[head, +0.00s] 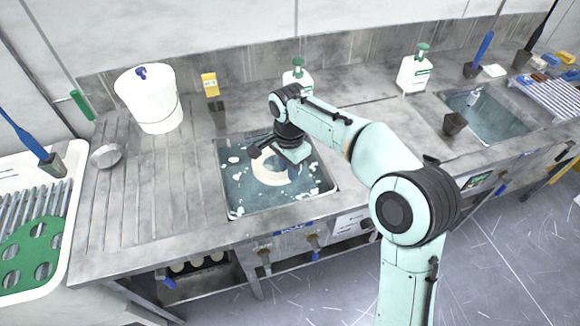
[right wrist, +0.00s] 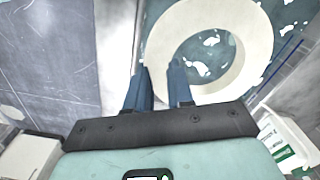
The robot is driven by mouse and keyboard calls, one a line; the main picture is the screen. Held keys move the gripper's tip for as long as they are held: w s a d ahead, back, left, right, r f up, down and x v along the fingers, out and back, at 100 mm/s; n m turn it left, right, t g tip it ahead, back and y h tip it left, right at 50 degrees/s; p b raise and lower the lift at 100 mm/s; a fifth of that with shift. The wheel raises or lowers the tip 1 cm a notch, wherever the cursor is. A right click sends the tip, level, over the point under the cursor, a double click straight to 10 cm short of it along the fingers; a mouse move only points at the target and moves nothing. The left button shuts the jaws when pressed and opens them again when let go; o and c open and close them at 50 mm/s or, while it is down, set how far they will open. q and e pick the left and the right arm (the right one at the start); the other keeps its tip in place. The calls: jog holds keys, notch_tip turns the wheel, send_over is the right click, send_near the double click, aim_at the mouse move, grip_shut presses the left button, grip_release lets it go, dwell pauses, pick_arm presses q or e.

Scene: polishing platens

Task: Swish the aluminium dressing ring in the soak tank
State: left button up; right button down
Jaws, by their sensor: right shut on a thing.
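The dressing ring (head: 268,173) is a pale, thick ring in the left sink basin, which is the soak tank (head: 232,203) with blue-grey water and white foam patches. My right gripper (head: 289,168) reaches down over the tank and is shut on the ring's wall. In the right wrist view the ring (right wrist: 252,45) shows large, its near-left wall between the blue fingers of the gripper (right wrist: 162,78). Water and foam show through its hole. How deep the ring sits in the water is hard to tell. My left gripper is not in view.
A white bucket (head: 148,103) stands on the ribbed drainboard left of the tank.

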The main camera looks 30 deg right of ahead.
jog(key=shift+a+f+b, duration=0.1)
jog(key=shift+f+b, duration=0.2)
jog(key=shift+f, duration=0.15)
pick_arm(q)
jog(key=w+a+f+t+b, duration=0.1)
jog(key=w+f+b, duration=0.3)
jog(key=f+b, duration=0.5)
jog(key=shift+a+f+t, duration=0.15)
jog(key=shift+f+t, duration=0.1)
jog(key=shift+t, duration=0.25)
pick_arm(e)
jog(key=shift+f, duration=7.2)
pick_arm(q)
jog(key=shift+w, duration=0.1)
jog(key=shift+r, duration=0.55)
jog(key=shift+p, duration=0.3)
